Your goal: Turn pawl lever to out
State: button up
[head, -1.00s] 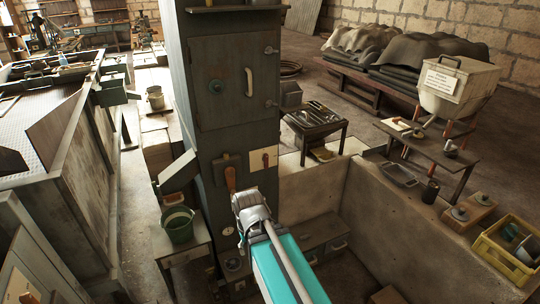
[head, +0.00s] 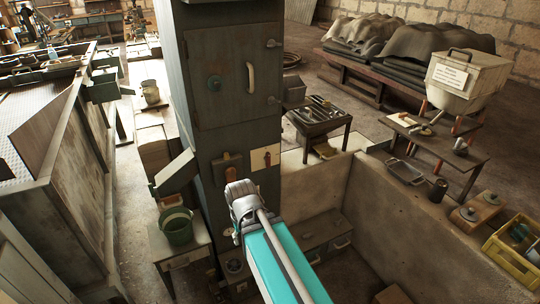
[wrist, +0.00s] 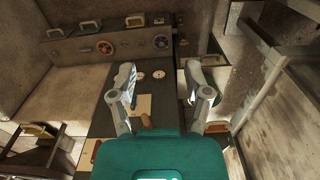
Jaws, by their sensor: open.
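A wooden-handled lever (head: 231,173) stands on a dark plate on the front of the grey-green column. Its lower part is hidden behind my gripper. A smaller reddish handle (head: 267,158) sits on a cream plate just to its right; no readable label shows which is the pawl lever. My gripper (wrist: 158,82) is open and empty, its two fingers apart in front of the column. In the wrist view a wooden handle end (wrist: 146,121) shows below a pale plate (wrist: 143,103), partly hidden by my gripper's teal body. Contact with it cannot be told.
The column (head: 230,110) has a cabinet door above the levers. Two round gauges show in the wrist view.

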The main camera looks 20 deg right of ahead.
jog(key=shift+w+a, duration=0.1)
jog(key=shift+a, duration=0.1)
jog(key=w+f+n+t+y+b, duration=0.3)
jog(key=w+f+t+y+b, duration=0.15)
jog(key=w+b, duration=0.4)
jog(key=m+t+h+b, duration=0.2)
jog(key=t+h+b, duration=0.2)
jog(key=t+b, duration=1.05)
send_near(269, 157)
jog(key=s+g, duration=0.1)
jog(key=s, duration=0.2)
jog(key=shift+w+d+r+y, duration=0.1)
jog(key=shift+d+r+y, duration=0.15)
jog(key=shift+r, duration=0.25)
jog(key=shift+w, duration=0.15)
jog(key=w, duration=1.3)
jog(key=shift+w+a, duration=0.3)
jog(key=shift+a, duration=0.1)
